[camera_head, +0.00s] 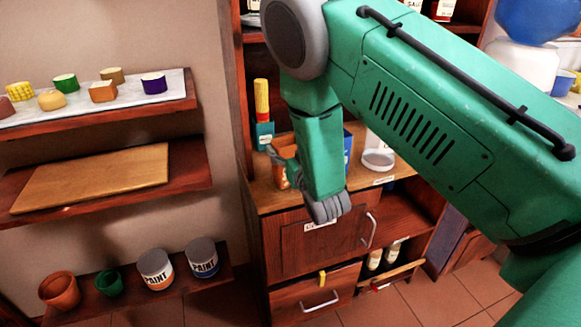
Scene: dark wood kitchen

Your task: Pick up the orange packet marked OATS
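An orange packet (284,147) stands on the wooden counter of the cabinet. Only its left part shows; my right gripper and wrist hide the rest, and I cannot read its marking. My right gripper (306,188) comes down from above at the packet, in front of it in the picture. Its two grey fingers are spread apart, one over the packet's left side and one lower right over the counter's front edge. I cannot tell whether either finger touches the packet. My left gripper is not in view.
A teal container with a yellow-topped item (262,105) stands left of the packet. A blue item (347,148) and a white canister (378,152) stand to the right. Below are a drawer (318,295) and a door handle (369,230). Wall shelves (120,118) fill the left.

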